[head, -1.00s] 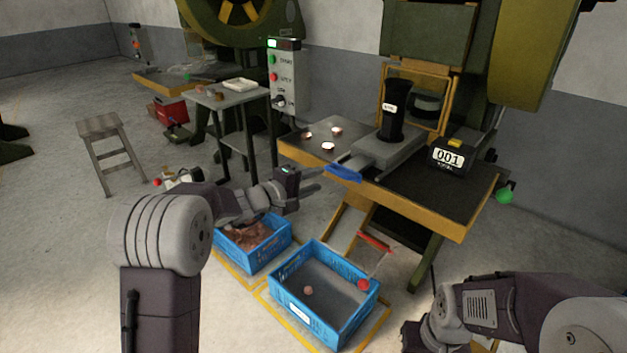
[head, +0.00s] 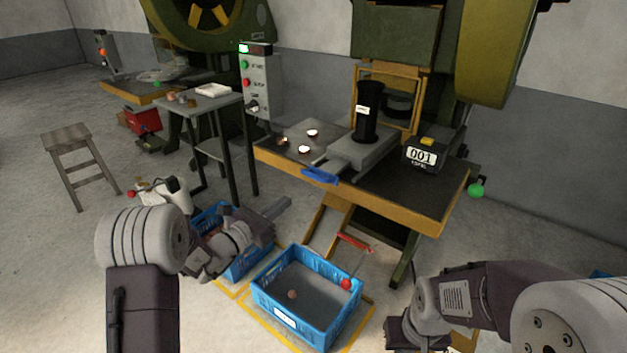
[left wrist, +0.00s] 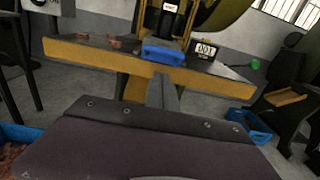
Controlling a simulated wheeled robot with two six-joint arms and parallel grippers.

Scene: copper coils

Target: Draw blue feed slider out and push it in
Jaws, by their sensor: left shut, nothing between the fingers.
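The blue feed slider handle (head: 319,175) sticks out at the front edge of the press table (head: 400,203), below the grey feed block (head: 362,153) with its black upright tube (head: 369,112). In the left wrist view the blue handle (left wrist: 163,54) is ahead, above the gripper. My left gripper (head: 284,205) is shut and empty. It is left of and lower than the handle, apart from it, above the blue crates. Its shut fingers (left wrist: 162,92) point toward the table in the left wrist view. My right arm shows at lower right; its gripper fingers are not visible.
Blue crates stand on the floor, one empty-looking but for a small piece (head: 307,298), one behind my left arm (head: 207,215). A counter box marked 001 (head: 424,156) and several copper pieces lie on the table. A control box (head: 259,85) stands left. A stool (head: 76,160) stands far left.

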